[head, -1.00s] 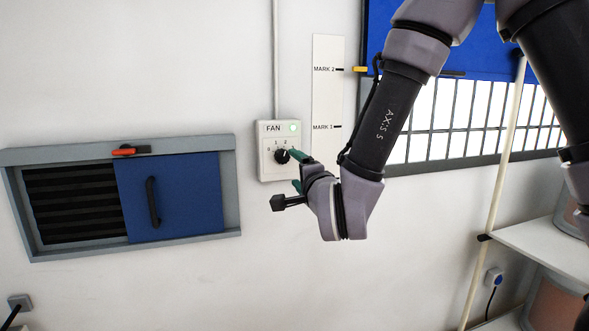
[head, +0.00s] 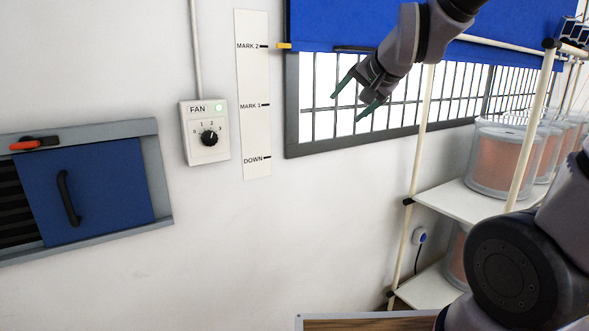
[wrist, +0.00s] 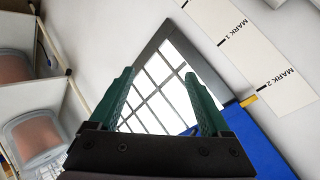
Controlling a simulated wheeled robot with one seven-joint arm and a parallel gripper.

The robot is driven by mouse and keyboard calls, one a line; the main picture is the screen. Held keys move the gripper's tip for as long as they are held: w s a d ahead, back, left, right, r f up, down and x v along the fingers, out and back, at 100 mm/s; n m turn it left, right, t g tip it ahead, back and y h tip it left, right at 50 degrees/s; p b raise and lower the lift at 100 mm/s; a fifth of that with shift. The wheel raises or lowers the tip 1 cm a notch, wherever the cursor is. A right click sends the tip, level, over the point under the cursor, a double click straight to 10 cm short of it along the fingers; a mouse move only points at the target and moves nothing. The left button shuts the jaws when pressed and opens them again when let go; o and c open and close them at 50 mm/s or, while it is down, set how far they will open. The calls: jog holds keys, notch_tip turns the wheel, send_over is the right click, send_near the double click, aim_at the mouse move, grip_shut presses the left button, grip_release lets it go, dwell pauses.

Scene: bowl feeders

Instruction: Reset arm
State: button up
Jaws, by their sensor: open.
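My gripper (head: 357,99) is in the upper right of the head view, in front of the barred window. Its green fingers are apart with nothing between them. In the wrist view my gripper (wrist: 165,100) shows both green fingers spread, with the window (wrist: 155,90) behind the gap. The fan control box (head: 205,133), with a black knob (head: 209,138) and a lit green lamp, is on the wall to the left, well apart from my gripper.
A blue blind (head: 330,25) covers the window's top, beside a marked strip (head: 254,120). A blue sliding panel (head: 100,195) is at the left. Shelves (head: 465,203) with clear drums (head: 503,160) stand at the right.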

jog(key=s+d+n+g+h, duration=0.1)
jog(key=s+d+g+h, duration=0.1)
jog(key=s+d, duration=1)
jog(key=shift+s+d+r+n+g, duration=0.15)
jog(key=shift+s+r+n+g, duration=0.25)
jog(key=shift+s+g, duration=0.3)
jog(key=shift+s, duration=0.1)
